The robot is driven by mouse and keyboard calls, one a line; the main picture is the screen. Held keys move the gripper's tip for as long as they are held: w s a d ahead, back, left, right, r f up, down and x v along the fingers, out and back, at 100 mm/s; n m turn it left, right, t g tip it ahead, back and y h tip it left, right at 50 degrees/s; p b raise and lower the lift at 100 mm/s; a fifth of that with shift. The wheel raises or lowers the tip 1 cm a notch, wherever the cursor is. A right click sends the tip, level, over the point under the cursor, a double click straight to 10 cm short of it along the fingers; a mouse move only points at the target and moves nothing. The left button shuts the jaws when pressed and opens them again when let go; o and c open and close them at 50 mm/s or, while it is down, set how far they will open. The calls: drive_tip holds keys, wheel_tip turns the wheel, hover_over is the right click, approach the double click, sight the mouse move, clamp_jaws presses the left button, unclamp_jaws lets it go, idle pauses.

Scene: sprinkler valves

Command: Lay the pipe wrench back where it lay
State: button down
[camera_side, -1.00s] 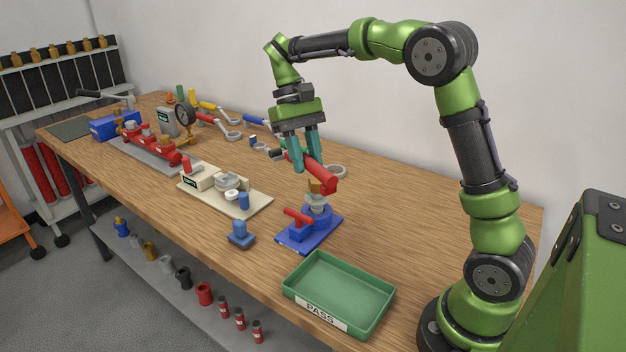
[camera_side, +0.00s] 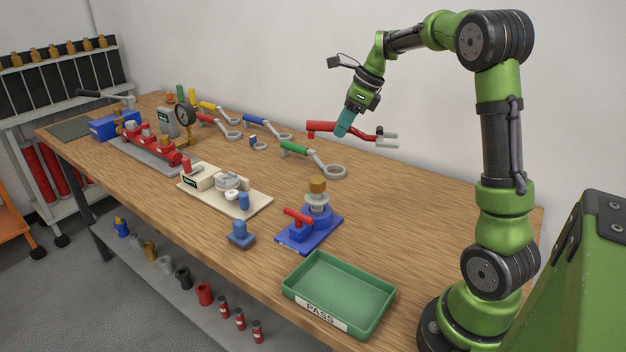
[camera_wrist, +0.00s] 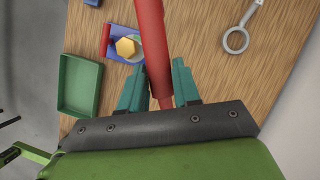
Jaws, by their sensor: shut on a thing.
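The pipe wrench (camera_side: 378,135) has a red handle and a grey jaw head. My gripper (camera_side: 343,128) is shut on its red handle and holds it in the air above the back of the wooden bench, near the wall. The wrench lies about level, its grey jaws pointing right in the side view. In the wrist view the red handle (camera_wrist: 153,45) runs up between my two teal fingers (camera_wrist: 160,90). The grey jaws are out of the wrist view.
Green (camera_side: 312,157), blue and yellow ring-ended wrenches lie along the back of the bench. A blue fixture (camera_side: 310,232) with a brass hex top stands in front, beside a green PASS tray (camera_side: 338,285). The bench's right rear is clear.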

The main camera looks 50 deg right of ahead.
drive_tip(key=d+f+m+h, duration=0.1)
drive_tip(key=d+f+m, duration=0.2)
drive_tip(key=f, duration=0.9)
drive_tip(key=shift+s+f+m+t+h, duration=0.15)
drive_tip(key=shift+f+m+t+h, duration=0.15)
drive_tip(key=shift+f, duration=0.1)
drive_tip(key=shift+f, duration=4.55)
drive_tip(key=c, duration=0.7)
unclamp_jaws()
